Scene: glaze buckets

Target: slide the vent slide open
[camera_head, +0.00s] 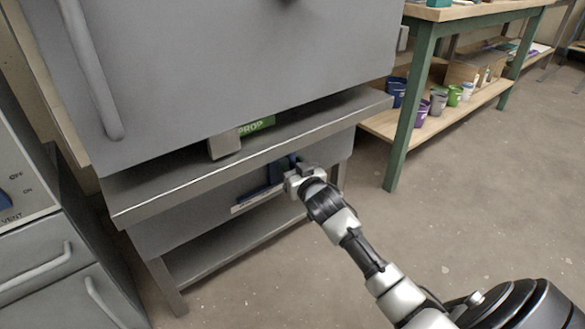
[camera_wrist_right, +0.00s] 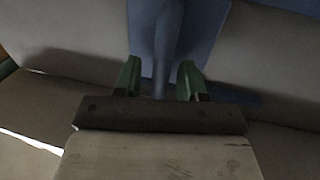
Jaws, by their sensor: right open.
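The blue vent slide (camera_head: 262,193) sits on the front of the grey box under the kiln's metal ledge. A pale label strip runs along its lower edge. My right gripper (camera_head: 292,172) is at the right end of the blue slide. In the right wrist view, the slide's upright blue handle (camera_wrist_right: 168,45) stands between the green fingertips of the right gripper (camera_wrist_right: 158,78). The fingers are open, one on each side of the handle, with gaps visible. The contact depth is hard to tell. My left gripper is not in view.
The grey kiln (camera_head: 240,70) stands above, with its ledge (camera_head: 330,115) overhanging the slide. A green sign marked PROP (camera_head: 257,126) and a grey block (camera_head: 224,146) rest there. A green-legged shelf (camera_head: 425,85) with buckets stands right. Open floor lies right.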

